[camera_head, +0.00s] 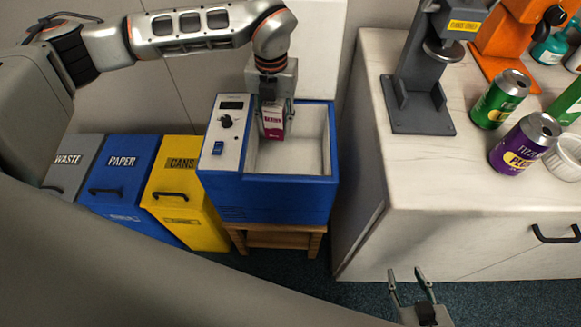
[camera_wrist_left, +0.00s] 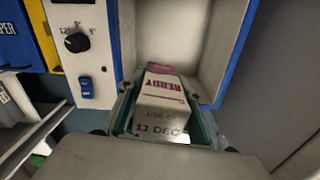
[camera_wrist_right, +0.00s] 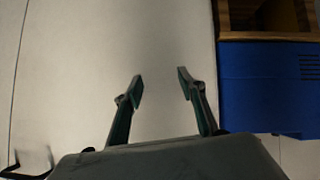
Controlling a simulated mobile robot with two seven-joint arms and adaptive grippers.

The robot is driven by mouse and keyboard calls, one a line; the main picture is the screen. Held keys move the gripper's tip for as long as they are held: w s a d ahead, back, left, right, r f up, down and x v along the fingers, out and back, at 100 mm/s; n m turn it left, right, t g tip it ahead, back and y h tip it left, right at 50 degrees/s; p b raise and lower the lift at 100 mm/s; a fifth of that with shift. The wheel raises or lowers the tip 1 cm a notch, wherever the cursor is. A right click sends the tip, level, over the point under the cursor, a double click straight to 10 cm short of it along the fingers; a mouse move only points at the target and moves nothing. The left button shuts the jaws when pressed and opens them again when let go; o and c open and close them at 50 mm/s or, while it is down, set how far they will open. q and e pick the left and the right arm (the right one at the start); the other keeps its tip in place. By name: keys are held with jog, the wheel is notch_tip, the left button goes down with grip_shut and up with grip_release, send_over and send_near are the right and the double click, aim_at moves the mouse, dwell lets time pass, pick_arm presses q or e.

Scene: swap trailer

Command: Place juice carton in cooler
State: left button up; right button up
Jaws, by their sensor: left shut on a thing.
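A small juice carton (camera_head: 273,122), white and magenta, is held by my left gripper (camera_head: 274,106) at the open top of the blue cooler (camera_head: 265,198). In the left wrist view the carton (camera_wrist_left: 163,100) lies between the two fingers of the gripper (camera_wrist_left: 165,125), with the cooler's pale inner walls (camera_wrist_left: 185,35) beyond it. I cannot tell whether the carton touches the cooler floor. The cooler's inside looks otherwise empty. My right gripper (camera_head: 412,283) is low in front of the counter, open and empty; its spread fingers show in the right wrist view (camera_wrist_right: 160,88).
The cooler stands on a wooden stool (camera_head: 275,238). Grey, blue paper (camera_head: 112,185) and yellow cans (camera_head: 182,205) bins stand to its left. A white counter (camera_head: 420,170) on the right holds a grey can crusher (camera_head: 418,80), a green can (camera_head: 500,98) and a purple can (camera_head: 524,143).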

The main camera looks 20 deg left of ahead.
pick_arm(q)
jog(key=shift+w+d+f+n, duration=0.1)
jog(key=shift+f+n, duration=0.15)
jog(key=shift+n, duration=0.45)
notch_tip(320, 180, down, 20)
jog(key=b, duration=0.5)
jog(key=shift+r, duration=0.1)
pick_arm(e)
jog(key=shift+w+a+f+y, duration=0.3)
jog(key=shift+w+a+f, duration=0.15)
jog(key=shift+a, duration=0.15)
pick_arm(q)
jog(key=o, duration=1.2)
pick_arm(e)
jog(key=shift+d, duration=0.1)
